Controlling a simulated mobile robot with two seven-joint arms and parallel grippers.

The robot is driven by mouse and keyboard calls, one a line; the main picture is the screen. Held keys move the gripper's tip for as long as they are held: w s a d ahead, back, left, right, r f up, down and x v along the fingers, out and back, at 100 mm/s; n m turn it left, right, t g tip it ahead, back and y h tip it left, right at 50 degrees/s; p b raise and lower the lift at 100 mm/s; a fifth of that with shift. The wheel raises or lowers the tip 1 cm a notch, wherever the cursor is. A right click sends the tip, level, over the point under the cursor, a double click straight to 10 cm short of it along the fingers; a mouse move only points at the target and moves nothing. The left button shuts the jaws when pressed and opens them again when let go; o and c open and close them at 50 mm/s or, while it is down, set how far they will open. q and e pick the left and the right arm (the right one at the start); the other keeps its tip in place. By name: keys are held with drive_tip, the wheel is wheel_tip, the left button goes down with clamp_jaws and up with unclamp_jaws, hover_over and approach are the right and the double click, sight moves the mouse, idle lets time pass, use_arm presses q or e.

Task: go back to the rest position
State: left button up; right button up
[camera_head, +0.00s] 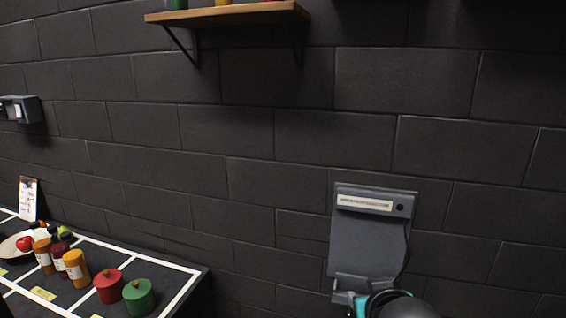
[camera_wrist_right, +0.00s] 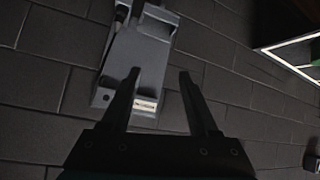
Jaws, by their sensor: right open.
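My right arm shows at the lower right edge of the head view, as a teal and dark rounded part in front of the lower end of a grey wall unit (camera_head: 370,240). In the right wrist view my right gripper (camera_wrist_right: 158,75) is open, with its two dark fingers spread and nothing between them. The same grey wall unit (camera_wrist_right: 140,50) appears beyond the fingers, tilted in that picture. Whether a finger touches it cannot be told. My left gripper is not in view.
A dark table with white lines (camera_head: 195,275) stands at lower left, bearing a red pot (camera_head: 109,287), a green pot (camera_head: 139,298), several jars and a plate (camera_head: 12,246) of fruit. A wooden shelf (camera_head: 230,14) hangs above.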

drive_tip(key=s+f+n+g+y, duration=0.1)
drive_tip(key=s+f+g, duration=0.2)
drive_tip(key=s+f, duration=0.7)
drive_tip(key=s+f+g, duration=0.4)
drive_tip(key=s+f, duration=0.2)
drive_tip(key=s, duration=0.8)
drive_tip(key=s+f+g+b, duration=0.1)
drive_tip(key=s+f+b, duration=0.15)
drive_tip(key=f, duration=1.25)
drive_tip(key=s+f+b, duration=0.1)
drive_tip(key=f+b, duration=0.2)
drive_tip(key=f, duration=1.1)
drive_tip(key=s+d+f+b, duration=0.1)
drive_tip(key=s+f+b, duration=0.1)
drive_tip(key=s+f, duration=0.5)
drive_tip(key=s+d+f+g+b, duration=0.1)
drive_tip(key=s+d+f+b, duration=0.1)
drive_tip(key=s+f, duration=0.5)
wheel_tip(320, 180, down, 3)
drive_tip(key=shift+s+f+n+b, duration=0.1)
drive_tip(key=shift+s+n+b, duration=0.2)
drive_tip(key=shift+n+b, duration=0.15)
drive_tip(key=shift+d, duration=0.1)
